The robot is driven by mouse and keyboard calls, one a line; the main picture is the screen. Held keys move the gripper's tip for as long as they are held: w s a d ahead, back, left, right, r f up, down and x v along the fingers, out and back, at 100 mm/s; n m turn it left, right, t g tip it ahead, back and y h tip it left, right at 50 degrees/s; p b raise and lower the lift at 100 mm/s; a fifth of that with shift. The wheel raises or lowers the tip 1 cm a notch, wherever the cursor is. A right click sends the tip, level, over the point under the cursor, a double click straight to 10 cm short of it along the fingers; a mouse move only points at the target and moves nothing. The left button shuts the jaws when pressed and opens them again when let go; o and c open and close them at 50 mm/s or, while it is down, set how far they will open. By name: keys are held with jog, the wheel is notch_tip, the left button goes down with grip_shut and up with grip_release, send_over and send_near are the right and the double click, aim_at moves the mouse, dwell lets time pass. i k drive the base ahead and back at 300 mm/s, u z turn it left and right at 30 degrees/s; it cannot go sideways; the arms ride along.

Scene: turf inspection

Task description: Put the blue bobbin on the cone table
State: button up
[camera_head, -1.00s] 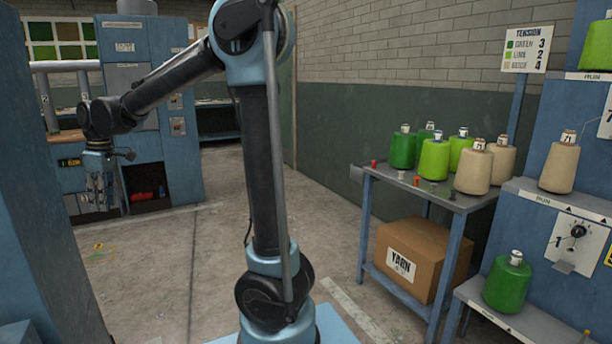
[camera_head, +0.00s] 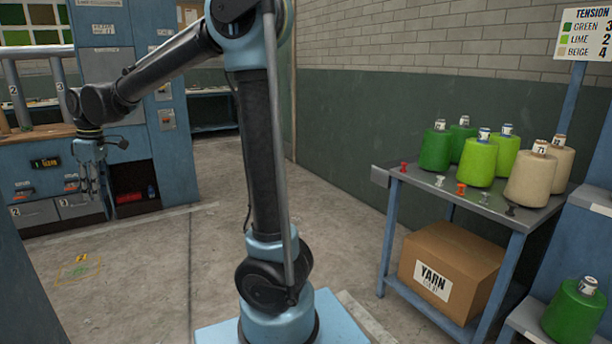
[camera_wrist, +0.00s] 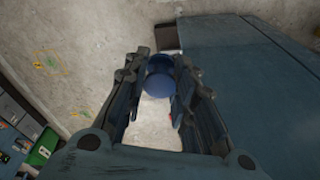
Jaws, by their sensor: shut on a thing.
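A round blue thing, seemingly the blue bobbin (camera_wrist: 158,78), sits between the fingertips of my gripper (camera_wrist: 161,62) in the wrist view. My gripper is shut on it, and the fingers partly cover its sides. In the head view my gripper (camera_head: 108,190) hangs at the left, in front of the blue cabinet and far from the table; the bobbin cannot be made out there. The cone table (camera_head: 422,178) stands at the right. Its top bears several green, lime and beige cones (camera_head: 479,161) at the back and a row of small bobbins, red, white, orange and dark, along the front.
A YARN box (camera_head: 450,270) is on the table's lower shelf. A blue machine with a green cone (camera_head: 575,312) stands at the right edge. A blue cabinet (camera_head: 112,65) with drawers stands at the left. The concrete floor (camera_head: 180,270) between is clear.

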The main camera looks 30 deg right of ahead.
aim_at(419, 178)
jog(key=z, duration=0.05)
jog(key=i, duration=1.75)
jog(key=z, duration=3.8)
